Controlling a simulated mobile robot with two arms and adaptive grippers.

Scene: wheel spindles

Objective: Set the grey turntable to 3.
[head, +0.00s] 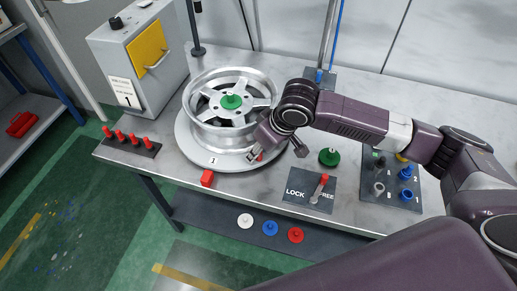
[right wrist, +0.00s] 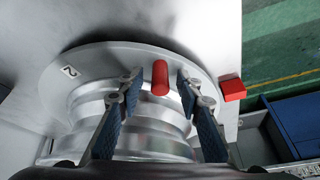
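The grey turntable (head: 190,147) lies on the bench with a silver wheel (head: 207,92) on it. Its label 1 (head: 212,161) faces the front, close to the red block (head: 207,178) at the rim. In the right wrist view a label 2 (right wrist: 68,71) shows on the rim, left of a red peg (right wrist: 160,78). My right gripper (right wrist: 160,84) is open, its fingers on either side of that peg with gaps showing. In the head view this gripper (head: 258,154) is at the turntable's front right edge. My left gripper is not in view.
A LOCK/FREE plate (head: 296,197) has a red-handled lever (head: 321,186) leaning toward FREE. A green knob (head: 329,157) and a board with blue parts (head: 405,195) lie to the right. Red pegs (head: 132,140) stand at the left, beside a grey cabinet (head: 150,85).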

